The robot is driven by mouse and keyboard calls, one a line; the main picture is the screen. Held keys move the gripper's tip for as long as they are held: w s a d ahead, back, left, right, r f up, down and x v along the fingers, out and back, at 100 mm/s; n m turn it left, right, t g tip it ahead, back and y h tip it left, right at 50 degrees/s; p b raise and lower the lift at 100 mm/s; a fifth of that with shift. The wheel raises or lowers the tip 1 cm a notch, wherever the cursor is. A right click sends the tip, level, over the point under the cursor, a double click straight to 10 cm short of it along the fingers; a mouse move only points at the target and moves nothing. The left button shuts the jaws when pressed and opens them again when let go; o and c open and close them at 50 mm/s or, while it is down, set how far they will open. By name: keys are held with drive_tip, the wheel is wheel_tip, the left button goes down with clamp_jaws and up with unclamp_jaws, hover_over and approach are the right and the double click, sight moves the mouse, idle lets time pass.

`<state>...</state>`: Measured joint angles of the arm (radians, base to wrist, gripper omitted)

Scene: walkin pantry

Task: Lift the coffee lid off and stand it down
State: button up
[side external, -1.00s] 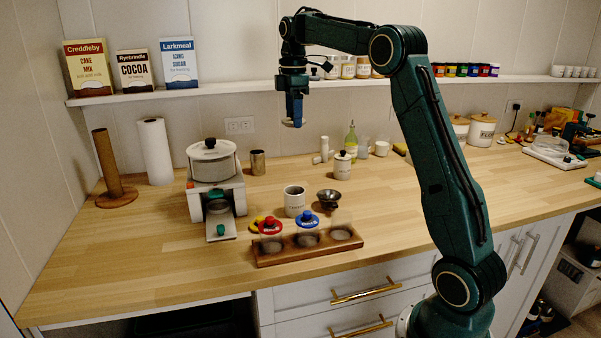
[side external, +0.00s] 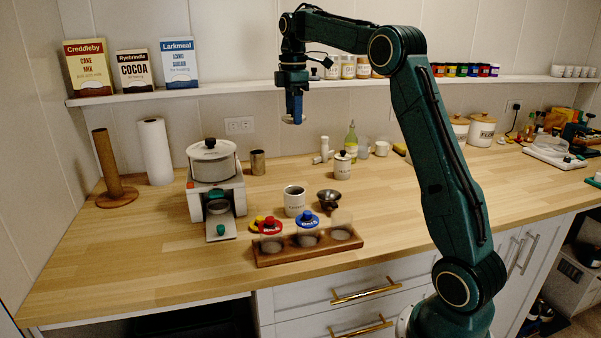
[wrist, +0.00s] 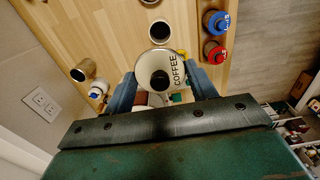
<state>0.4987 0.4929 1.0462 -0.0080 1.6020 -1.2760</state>
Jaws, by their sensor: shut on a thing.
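My gripper (side external: 293,119) is shut on the pale round coffee lid (side external: 292,121), high above the counter. In the wrist view, the lid (wrist: 168,66) sits between my two blue fingers (wrist: 162,90), with COFFEE lettering along one side and a dark round part near its middle. An open white canister (side external: 294,205) with dark contents or a dark inside stands upright on the counter, well below my gripper. It appears just beyond the lid in the wrist view (wrist: 160,46). The lid's underside is hidden.
A wooden rack (side external: 262,260) with glass jars and red and blue lids stands in front of the canister. The counter's front left is clear.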

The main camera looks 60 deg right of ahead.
drive_tip(key=shift+r, duration=0.95)
drive_tip(key=shift+r, duration=0.2)
hover_over(265, 204)
wheel_tip(265, 204, down, 10)
drive_tip(key=r, duration=0.1)
drive_tip(key=shift+f, duration=0.25)
drive_tip(key=shift+f, duration=0.1)
wheel_tip(265, 204, down, 20)
drive_tip(key=shift+s+r, duration=0.1)
idle(1.0)
